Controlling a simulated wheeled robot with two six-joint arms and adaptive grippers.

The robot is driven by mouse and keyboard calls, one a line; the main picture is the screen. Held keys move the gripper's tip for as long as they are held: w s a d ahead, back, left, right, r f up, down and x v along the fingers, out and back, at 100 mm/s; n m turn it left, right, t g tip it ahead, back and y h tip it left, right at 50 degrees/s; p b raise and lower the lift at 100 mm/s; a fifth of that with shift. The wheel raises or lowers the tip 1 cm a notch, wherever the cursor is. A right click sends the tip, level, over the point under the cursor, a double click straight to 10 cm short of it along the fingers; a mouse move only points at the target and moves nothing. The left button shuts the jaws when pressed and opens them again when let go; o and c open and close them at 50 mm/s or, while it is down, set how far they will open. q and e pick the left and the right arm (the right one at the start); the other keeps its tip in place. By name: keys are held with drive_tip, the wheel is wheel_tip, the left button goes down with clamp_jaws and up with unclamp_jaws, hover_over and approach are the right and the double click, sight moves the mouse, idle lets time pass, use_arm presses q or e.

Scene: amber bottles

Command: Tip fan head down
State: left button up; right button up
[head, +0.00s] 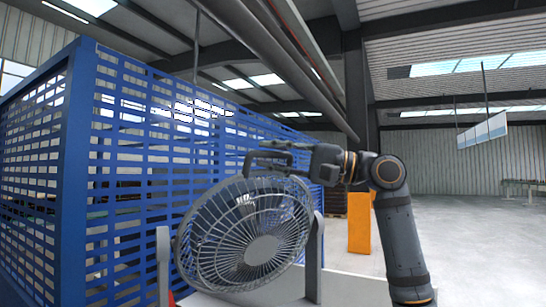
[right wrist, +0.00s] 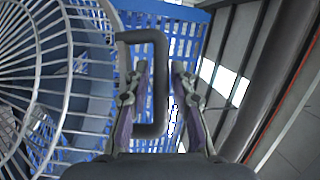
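The fan head (head: 262,250), a round wire cage with a pale hub, stands in the lower middle of the head view, tilted with its face partly upward. Its cage also fills the left of the right wrist view (right wrist: 50,75). A dark U-shaped handle (right wrist: 160,85) juts from the fan's edge. My right gripper (head: 266,160) is at the top of the fan. In the right wrist view its fingers (right wrist: 160,70) stand apart on either side of the handle's long bar, with gaps showing. My left gripper is out of view.
Grey uprights (head: 315,260) flank the fan. A tall blue slatted cage wall (head: 120,170) stands close behind and left. An orange post (head: 360,225) stands behind my right arm. Open floor (head: 480,240) lies to the right.

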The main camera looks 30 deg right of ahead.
drive_tip(key=v, duration=0.6)
drive_tip(key=shift+s+d+f, duration=0.1)
drive_tip(key=shift+d+f, duration=0.05)
drive_tip(key=shift+d, duration=0.2)
drive_tip(key=shift+s+d, duration=0.15)
drive_tip(key=shift+s, duration=0.2)
drive_tip(key=shift+d, duration=0.1)
